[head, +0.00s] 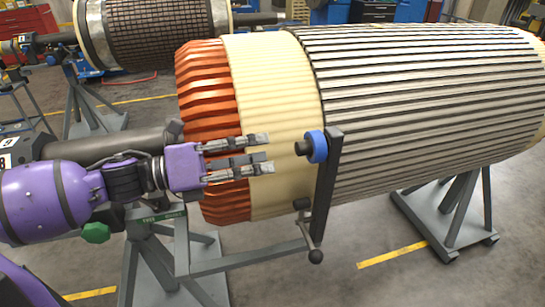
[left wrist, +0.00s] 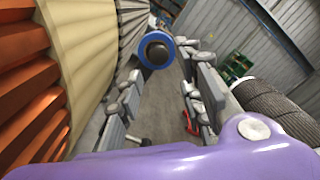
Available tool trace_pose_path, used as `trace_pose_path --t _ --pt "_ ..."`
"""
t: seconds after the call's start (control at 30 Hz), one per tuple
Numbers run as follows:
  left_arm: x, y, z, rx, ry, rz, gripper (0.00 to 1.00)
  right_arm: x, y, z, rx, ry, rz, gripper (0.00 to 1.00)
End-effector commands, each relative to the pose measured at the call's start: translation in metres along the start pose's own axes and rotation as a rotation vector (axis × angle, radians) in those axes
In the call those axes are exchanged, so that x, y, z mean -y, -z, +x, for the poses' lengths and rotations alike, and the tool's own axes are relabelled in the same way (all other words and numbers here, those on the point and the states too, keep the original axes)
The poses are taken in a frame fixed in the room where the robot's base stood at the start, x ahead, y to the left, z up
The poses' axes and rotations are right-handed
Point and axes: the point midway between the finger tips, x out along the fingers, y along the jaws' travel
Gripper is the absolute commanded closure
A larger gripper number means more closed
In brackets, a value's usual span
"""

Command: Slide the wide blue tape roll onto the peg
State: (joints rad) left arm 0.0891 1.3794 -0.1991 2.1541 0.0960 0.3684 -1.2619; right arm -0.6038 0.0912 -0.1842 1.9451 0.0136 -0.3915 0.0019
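The blue tape roll (head: 317,146) sits around the dark peg (head: 302,148), close against the dark upright bar (head: 326,190). The peg's end sticks out of the roll toward my left gripper. In the left wrist view the blue roll (left wrist: 147,62) shows as a ring around the dark round peg end (left wrist: 157,52), ahead of and between the fingers. My left gripper (head: 269,152) is open and empty, pointing at the peg end with a gap between. It also shows open in the left wrist view (left wrist: 160,95). My right gripper is not in view.
A large ribbed rotor (head: 420,100) with cream and orange bands lies right behind the gripper and bar. A grey stand arm (head: 250,258) carries the bar, with a small handle (head: 315,256) at its foot. A green knob (head: 96,233) sits below my left arm.

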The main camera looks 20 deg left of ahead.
Motion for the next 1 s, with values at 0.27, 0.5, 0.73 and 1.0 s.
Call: trace_pose_path --t 0.27,0.5,0.73,1.0 --pt "-0.004 0.005 0.020 -0.006 -0.001 -0.007 0.66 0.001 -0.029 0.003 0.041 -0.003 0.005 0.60" --pt "-0.004 0.004 0.040 -0.005 -0.001 -0.005 0.66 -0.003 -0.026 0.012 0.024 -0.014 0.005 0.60" --pt "-0.001 0.002 0.047 -0.002 -0.001 -0.003 0.66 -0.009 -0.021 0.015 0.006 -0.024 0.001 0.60" --pt "0.000 0.001 0.047 -0.001 -0.001 -0.001 0.66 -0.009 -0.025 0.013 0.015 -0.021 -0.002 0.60"
